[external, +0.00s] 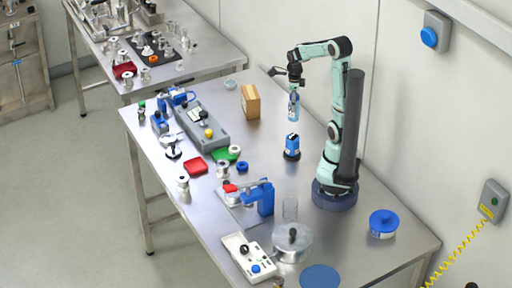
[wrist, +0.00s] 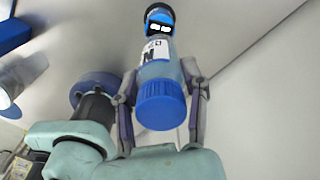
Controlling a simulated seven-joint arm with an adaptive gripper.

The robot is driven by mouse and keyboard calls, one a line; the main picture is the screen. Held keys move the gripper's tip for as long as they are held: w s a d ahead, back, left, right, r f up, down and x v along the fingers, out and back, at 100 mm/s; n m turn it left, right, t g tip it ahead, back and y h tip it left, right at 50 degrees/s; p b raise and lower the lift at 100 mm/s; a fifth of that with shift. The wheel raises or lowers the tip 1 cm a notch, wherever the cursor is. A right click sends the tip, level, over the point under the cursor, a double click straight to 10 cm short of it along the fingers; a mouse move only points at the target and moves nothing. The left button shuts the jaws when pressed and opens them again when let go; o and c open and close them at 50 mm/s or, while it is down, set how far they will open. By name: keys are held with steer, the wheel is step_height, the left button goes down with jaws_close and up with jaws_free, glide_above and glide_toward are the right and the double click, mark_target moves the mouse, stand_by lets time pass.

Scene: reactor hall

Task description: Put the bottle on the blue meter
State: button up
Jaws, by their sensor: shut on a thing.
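My gripper (external: 293,84) is shut on a clear bottle (external: 293,106) and holds it upright in the air. In the wrist view, my gripper's fingers (wrist: 160,98) clasp the bottle (wrist: 157,62) on both sides near its blue cap; part of a dark-lettered label shows. The blue meter (external: 292,147), with a dark top, stands on the table below the bottle in the external view. A small gap shows between them. A blue thing with a dark top and white marks, seemingly the meter (wrist: 160,20), shows past the bottle's far end in the wrist view.
A cardboard box (external: 251,101) stands left of the bottle. A grey instrument (external: 202,128), a red tray (external: 195,166) and a blue clamp-like device (external: 260,197) are further left and in front. A lidded pot (external: 292,243) is near the front. Bare table surrounds the meter.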

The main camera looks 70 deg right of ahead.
mark_target(293, 121)
step_height(293, 121, down, 8)
steer(key=shift+r, duration=0.2)
steer(key=o, duration=1.2)
steer(key=shift+f, duration=0.15)
steer(key=shift+c, duration=0.2)
